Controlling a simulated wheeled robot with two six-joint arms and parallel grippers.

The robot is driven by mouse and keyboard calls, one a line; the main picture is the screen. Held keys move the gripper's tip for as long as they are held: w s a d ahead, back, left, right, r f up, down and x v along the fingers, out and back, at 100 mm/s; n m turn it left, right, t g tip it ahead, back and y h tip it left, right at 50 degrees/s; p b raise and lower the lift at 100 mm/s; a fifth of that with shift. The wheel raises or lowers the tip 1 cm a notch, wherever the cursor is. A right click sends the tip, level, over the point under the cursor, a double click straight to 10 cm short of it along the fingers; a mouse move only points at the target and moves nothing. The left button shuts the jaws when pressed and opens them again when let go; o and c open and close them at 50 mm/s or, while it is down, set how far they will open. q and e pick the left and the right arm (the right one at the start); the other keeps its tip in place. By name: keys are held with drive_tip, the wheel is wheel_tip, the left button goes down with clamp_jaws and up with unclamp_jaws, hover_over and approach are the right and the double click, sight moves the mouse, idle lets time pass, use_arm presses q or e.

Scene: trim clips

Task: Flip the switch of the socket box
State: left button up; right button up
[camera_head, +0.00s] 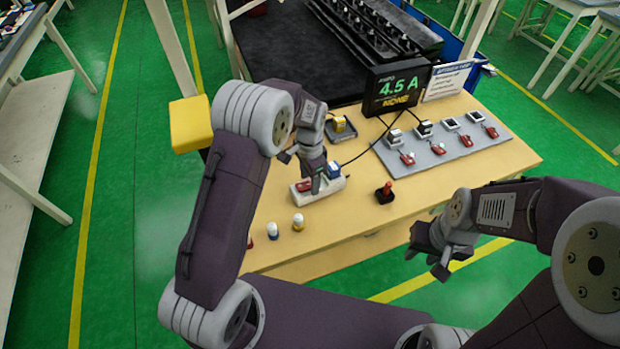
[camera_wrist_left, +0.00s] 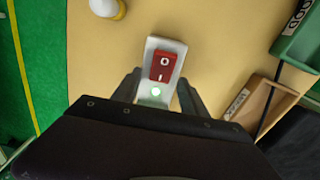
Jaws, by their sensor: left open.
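The white socket box (camera_head: 332,187) lies on the wooden table, with a red rocker switch (camera_head: 303,186) at its left end and a blue part (camera_head: 334,170) at its right. My right gripper (camera_head: 428,257) is empty, off the table's front edge, with fingers apart.
A black display (camera_head: 397,88) reading 4.5 A stands at the back. A grey panel (camera_head: 443,149) with several red switches lies to the right. A red-topped black button (camera_head: 385,192) is right of the box. Two small bottle-like items (camera_head: 298,223) stand near the left front.

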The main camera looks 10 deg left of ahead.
use_arm(q)
drive_tip(key=shift+s, duration=0.1)
drive_tip(key=shift+a, duration=0.1)
drive_tip(key=c, duration=0.3)
clamp_jaws()
drive_tip(key=t+h+b, duration=0.1)
drive_tip(key=b, duration=0.2)
drive_tip(key=t+h+b, duration=0.1)
drive_tip(key=b, duration=0.3)
drive_tip(key=a+h+b, duration=0.1)
drive_tip(key=b, duration=0.2)
drive_tip(key=shift+s+f+t, duration=0.2)
drive_tip(key=shift+s+t, duration=0.1)
drive_tip(key=shift+t, duration=0.1)
drive_tip(key=shift+r+h+b, duration=0.15)
drive_tip(key=shift+h+b, duration=0.15)
drive_tip(key=shift+b, duration=0.35)
drive_tip(key=shift+s+r, duration=0.1)
drive_tip(key=shift+r, duration=0.05)
drive_tip(key=shift+d+r, duration=0.1)
drive_tip(key=shift+r, duration=0.1)
